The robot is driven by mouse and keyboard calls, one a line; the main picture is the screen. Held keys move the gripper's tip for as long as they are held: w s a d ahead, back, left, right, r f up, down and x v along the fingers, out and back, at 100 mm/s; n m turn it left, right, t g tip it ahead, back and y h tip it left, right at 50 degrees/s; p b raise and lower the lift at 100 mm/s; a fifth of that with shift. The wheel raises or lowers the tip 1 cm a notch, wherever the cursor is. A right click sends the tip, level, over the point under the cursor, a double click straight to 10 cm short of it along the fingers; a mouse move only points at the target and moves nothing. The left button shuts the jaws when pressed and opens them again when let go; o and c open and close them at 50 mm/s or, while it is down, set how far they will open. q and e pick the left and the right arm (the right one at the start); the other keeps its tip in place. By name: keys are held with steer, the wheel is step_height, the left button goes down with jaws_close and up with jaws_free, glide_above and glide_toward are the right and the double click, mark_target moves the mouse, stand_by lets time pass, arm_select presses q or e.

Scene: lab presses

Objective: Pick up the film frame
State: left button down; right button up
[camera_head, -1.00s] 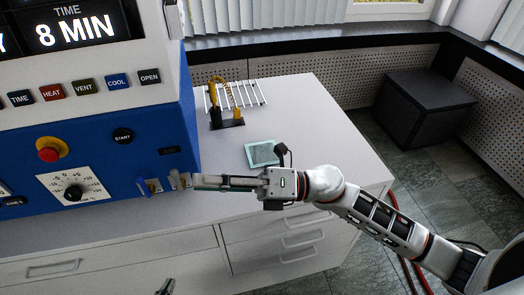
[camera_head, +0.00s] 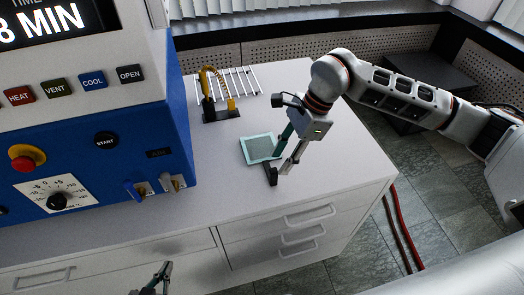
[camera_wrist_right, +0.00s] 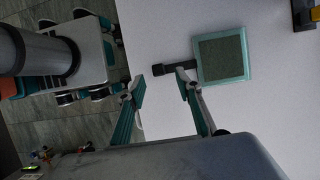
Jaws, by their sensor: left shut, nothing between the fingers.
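The film frame (camera_head: 257,149) is a flat square with a pale teal rim and a grey mesh middle. It lies on the white bench top, with a short black tab (camera_head: 271,174) at its near side. The right wrist view also shows the frame (camera_wrist_right: 222,58) and the tab (camera_wrist_right: 172,68). My right gripper (camera_head: 281,163) is open and empty above the frame's near right side, by the tab. In the right wrist view the tab's end lies just beyond the gap between the fingertips (camera_wrist_right: 157,84). My left gripper (camera_head: 168,267) is shut and empty at the bottom edge.
A blue and white press (camera_head: 90,120) with buttons, a knob and two small levers stands at the left. A black stand with a yellow curved part (camera_head: 222,115) and a white wire rack (camera_head: 240,83) are behind the frame. The bench (camera_head: 330,165) is clear to the right.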

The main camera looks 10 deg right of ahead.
mark_target(274, 169)
steer(key=x, duration=0.4)
steer(key=shift+s+a+f+p, duration=0.1)
steer(key=shift+a+p, duration=0.2)
steer(key=shift+p, duration=0.05)
steer(key=shift+a+f, duration=0.15)
steer(key=shift+f, duration=0.35)
jaws_close()
steer(key=shift+r, duration=0.1)
